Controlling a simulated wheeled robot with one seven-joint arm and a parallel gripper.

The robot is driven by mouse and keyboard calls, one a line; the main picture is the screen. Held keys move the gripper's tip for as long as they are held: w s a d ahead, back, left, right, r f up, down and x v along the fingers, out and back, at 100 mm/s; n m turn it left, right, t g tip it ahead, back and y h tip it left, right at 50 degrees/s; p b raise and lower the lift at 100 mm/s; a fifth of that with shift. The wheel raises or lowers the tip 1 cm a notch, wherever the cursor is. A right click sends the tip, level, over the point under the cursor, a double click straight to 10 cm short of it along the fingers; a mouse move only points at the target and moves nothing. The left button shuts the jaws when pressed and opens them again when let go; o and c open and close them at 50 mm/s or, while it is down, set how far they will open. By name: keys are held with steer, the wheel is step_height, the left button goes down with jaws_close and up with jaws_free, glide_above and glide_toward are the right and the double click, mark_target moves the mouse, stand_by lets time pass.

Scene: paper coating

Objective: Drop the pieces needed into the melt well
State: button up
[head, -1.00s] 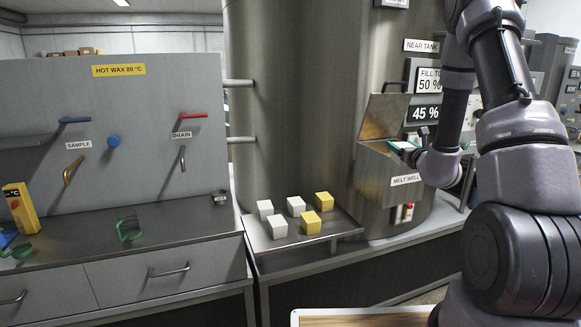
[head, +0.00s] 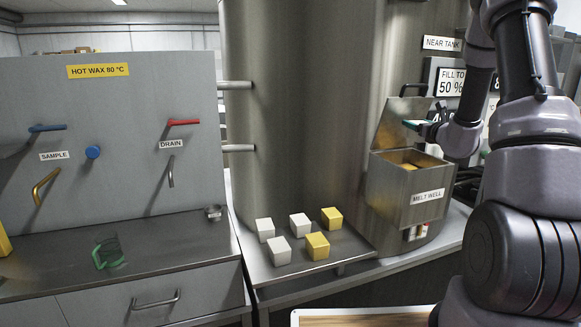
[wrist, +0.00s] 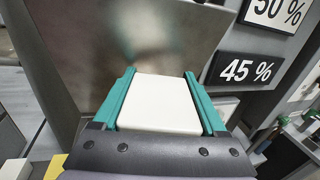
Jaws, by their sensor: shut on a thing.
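My gripper (head: 415,125) is above the open melt well (head: 411,208), in front of its raised lid (head: 401,118). In the wrist view its teal fingers (wrist: 166,100) are shut on a white block (wrist: 165,103). The well's mouth shows yellowish contents (head: 408,164). On the steel tray (head: 345,257) are three white blocks (head: 265,229) (head: 300,225) (head: 278,251) and two yellow blocks (head: 332,218) (head: 317,246). The sign by the tank says fill to 50 % (head: 452,82); the display reads 45 % (wrist: 248,70).
The large steel tank (head: 300,110) stands behind the tray. On the left, a panel has a sample valve (head: 46,186) and a red drain handle (head: 183,122).

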steer(key=shift+w+f, duration=0.1)
steer(key=shift+f, duration=2.85)
steer(key=o, duration=1.6)
steer(key=s, duration=0.7)
steer(key=s+d, duration=0.1)
steer(key=s, duration=0.3)
steer(key=shift+a, duration=0.1)
